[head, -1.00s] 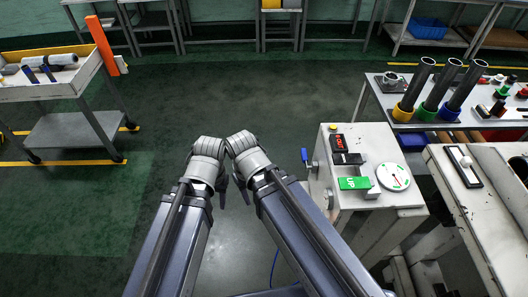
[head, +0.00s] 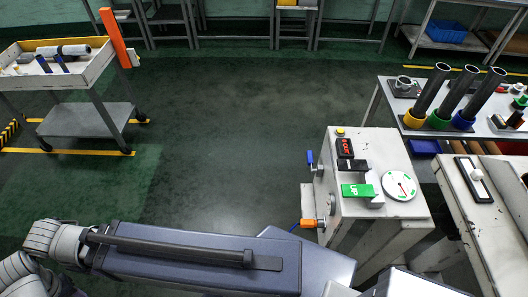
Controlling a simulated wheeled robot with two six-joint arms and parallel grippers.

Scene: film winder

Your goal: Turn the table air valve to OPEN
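A white machine cabinet (head: 345,210) stands at right of centre. On its left side are a small lever with a blue handle (head: 309,157) and, lower down, one with an orange handle (head: 308,223). The blue handle stands roughly upright; the orange one lies roughly level. No label shows which is the table air valve. On top are a green plate reading UP (head: 357,191), a round white dial with a red needle (head: 400,186) and a small red display (head: 345,147). My arms lie across the lower left, away from the levers. Neither gripper's fingers show.
A white cart with an orange post (head: 113,38) stands at left. A bench with dark tubes in coloured bases (head: 440,95) stands behind the cabinet at right. A white machine (head: 490,215) is at far right. The green floor left of the cabinet is clear.

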